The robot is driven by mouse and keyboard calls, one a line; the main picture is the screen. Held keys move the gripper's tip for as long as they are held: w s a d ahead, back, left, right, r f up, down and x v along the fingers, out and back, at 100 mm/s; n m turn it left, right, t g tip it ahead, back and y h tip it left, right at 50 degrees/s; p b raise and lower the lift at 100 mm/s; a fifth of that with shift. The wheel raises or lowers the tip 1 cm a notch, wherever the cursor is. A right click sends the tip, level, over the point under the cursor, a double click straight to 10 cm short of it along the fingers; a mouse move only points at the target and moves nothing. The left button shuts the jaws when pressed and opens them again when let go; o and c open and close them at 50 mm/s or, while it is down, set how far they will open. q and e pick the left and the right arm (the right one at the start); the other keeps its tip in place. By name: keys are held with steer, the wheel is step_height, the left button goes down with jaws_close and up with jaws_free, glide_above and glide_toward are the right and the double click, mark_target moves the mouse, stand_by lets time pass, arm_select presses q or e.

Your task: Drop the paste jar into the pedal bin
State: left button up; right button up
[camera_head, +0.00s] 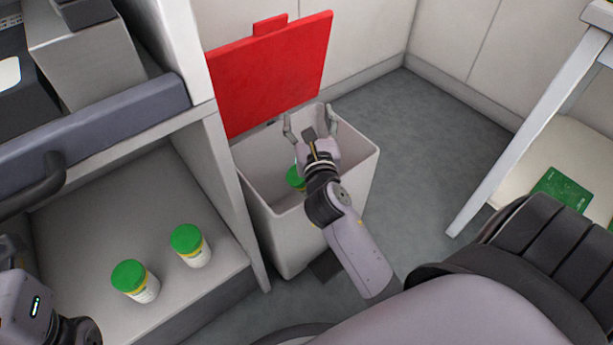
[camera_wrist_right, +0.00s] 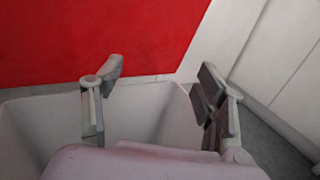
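The pedal bin (camera_head: 355,180) stands on the floor with its red lid (camera_head: 280,70) raised behind it. A paste jar with a green lid (camera_head: 295,179) shows inside the bin, partly hidden behind my right gripper and wrist. My right gripper (camera_head: 310,122) is over the bin's opening, open, with nothing between its fingers; in the right wrist view its fingers (camera_wrist_right: 160,95) are spread wide apart in front of the bin's inner wall. Two more green-lidded jars stand on the shelf, one nearer (camera_head: 137,282) and one farther (camera_head: 191,246). My left gripper is not in view; only part of the left arm shows at bottom left.
The trolley's side panel (camera_head: 230,190) stands close against the bin's left side. A white-legged table (camera_head: 530,135) with a green board (camera_head: 565,188) is on the right. The grey floor between bin and table is clear.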

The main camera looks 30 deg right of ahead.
steer(key=shift+o, duration=1.1)
steer(key=shift+f, duration=0.2)
steer(key=v, duration=1.2)
steer(key=shift+a, duration=0.1)
